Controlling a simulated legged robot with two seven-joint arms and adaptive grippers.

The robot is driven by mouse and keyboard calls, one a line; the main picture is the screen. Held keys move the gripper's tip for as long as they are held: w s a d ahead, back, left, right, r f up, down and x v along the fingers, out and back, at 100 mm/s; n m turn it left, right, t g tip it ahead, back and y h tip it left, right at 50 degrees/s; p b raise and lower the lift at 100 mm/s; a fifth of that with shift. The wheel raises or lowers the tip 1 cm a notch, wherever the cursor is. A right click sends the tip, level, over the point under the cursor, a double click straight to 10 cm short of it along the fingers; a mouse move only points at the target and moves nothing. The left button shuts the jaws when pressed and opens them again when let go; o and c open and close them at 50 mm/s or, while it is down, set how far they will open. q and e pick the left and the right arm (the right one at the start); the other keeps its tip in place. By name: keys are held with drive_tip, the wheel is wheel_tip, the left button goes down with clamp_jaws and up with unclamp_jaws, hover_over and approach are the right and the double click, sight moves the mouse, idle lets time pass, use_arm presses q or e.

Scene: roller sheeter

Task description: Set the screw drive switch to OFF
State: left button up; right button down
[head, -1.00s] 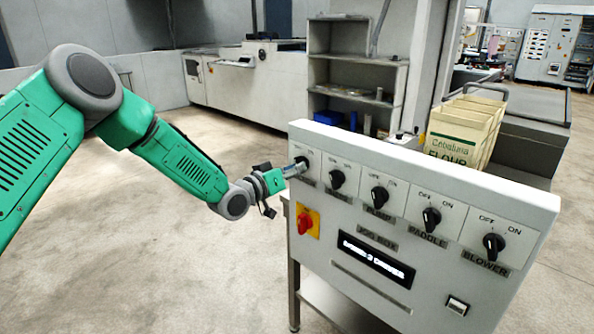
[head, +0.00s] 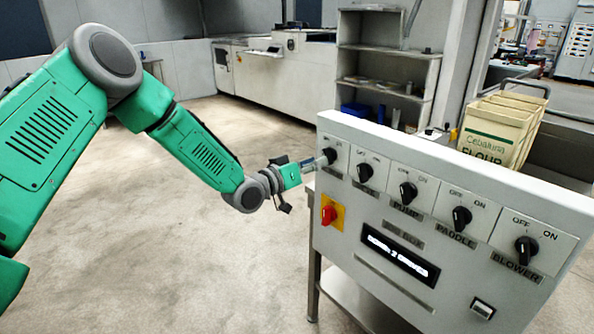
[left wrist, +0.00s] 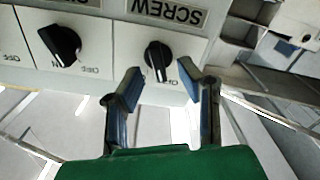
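The screw drive switch (left wrist: 158,57) is a black rotary knob on a white plate, under a SCREW label that shows upside down in the left wrist view. It is the leftmost knob (head: 329,155) of the row in the head view. Its pointer is near the middle of the plate; I cannot tell surely whether it is at ON or OFF. My left gripper (head: 314,164) is at this knob. In the left wrist view its two fingers (left wrist: 161,78) are apart, one on each side below the knob, with nothing between them. Contact cannot be told. My right gripper is not in view.
More black knobs, including the blower switch (head: 526,250), sit to the right on the same panel (head: 465,265). A red knob on a yellow plate (head: 331,213) is below the gripper. Flour bags (head: 494,130) stand behind the panel. The floor to the left is free.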

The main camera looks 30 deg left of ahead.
use_arm(q)
drive_tip(key=v, duration=0.9)
drive_tip(key=shift+a, duration=0.15)
drive_tip(key=s+d+f+g+y, duration=0.1)
drive_tip(key=s+d+f+g, duration=0.4)
drive_tip(key=s+f, duration=0.5)
drive_tip(key=s+d+f+g+y, duration=0.2)
drive_tip(key=s+d+f+g, duration=0.35)
drive_tip(key=f, duration=0.75)
drive_tip(key=s+a+f+g+y, duration=0.1)
drive_tip(key=s+f+g, duration=0.2)
drive_tip(key=s, duration=0.8)
drive_tip(key=s+a+f+m+g+y, duration=0.1)
drive_tip(key=s+a+f+g+y, duration=0.1)
drive_tip(key=s, duration=1)
drive_tip(key=shift+s+a+f+g, duration=0.25)
drive_tip(key=shift+f+g, duration=0.2)
drive_tip(key=shift+f, duration=0.25)
